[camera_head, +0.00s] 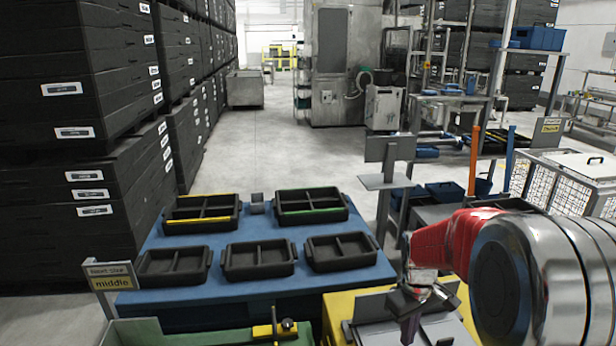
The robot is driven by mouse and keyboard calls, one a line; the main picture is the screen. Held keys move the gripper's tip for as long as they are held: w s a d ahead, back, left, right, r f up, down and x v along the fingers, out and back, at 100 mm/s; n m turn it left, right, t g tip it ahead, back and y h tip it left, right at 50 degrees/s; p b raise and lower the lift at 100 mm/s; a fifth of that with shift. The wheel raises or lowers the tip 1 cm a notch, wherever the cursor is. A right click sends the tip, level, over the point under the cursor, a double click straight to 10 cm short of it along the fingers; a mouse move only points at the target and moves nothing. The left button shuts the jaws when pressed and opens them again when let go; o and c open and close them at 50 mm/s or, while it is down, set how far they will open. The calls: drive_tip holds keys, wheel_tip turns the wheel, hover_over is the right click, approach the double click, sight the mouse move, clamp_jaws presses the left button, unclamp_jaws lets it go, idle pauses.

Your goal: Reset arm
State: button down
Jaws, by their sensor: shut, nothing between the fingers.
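My arm shows at the right, with a large silver joint and a red link reaching to the left. My gripper (410,328) hangs below the red link, small and dark, pointing down. It looks shut and empty, in front of a yellow-edged station with grey plates (365,309). Its fingertips are small in this view, and whether they touch anything beneath cannot be told.
A blue table (215,284) holds several black divided trays (259,259). A "middle" sign (111,277) and a green surface (150,333) are at the front left. A grey post with plates (388,165) stands behind the gripper. Black crates line the left; the aisle floor (255,150) is clear.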

drive_tip(key=s+a+r+m+t, duration=0.2)
drive_tip(key=s+a+r+t, duration=0.1)
drive_tip(key=s+r, duration=0.5)
drive_tip(key=s+a+r+m+t, duration=0.2)
drive_tip(key=s+a+r, duration=0.3)
drive_tip(key=s+r, duration=0.4)
drive_tip(key=s+m, duration=0.1)
drive_tip(key=s, duration=0.3)
drive_tip(key=shift+t, duration=0.4)
drive_tip(key=shift+s, duration=0.1)
